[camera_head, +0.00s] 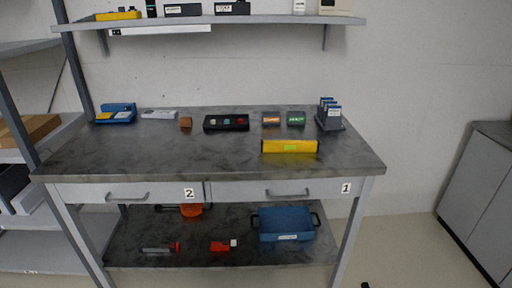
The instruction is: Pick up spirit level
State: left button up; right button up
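The spirit level is most likely the yellow bar (272,146) with a light green patch in its middle. It lies near the front edge of the grey worktop (150,158), right of centre, with its long side running left to right. Nothing touches it or covers it. Neither of my grippers can be made out in the head view.
Behind the bar stand two small boxes (296,118), a black box with coloured buttons (226,123) and a dark holder with blue items (331,118). Drawers 2 (128,192) and 1 (288,190) are shut. A blue crate (286,224) stands on the lower shelf. The worktop's front left is clear.

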aim_at(282, 146)
jog(key=u, duration=1.9)
jog(key=i, duration=2.1)
jog(key=z, duration=2.65)
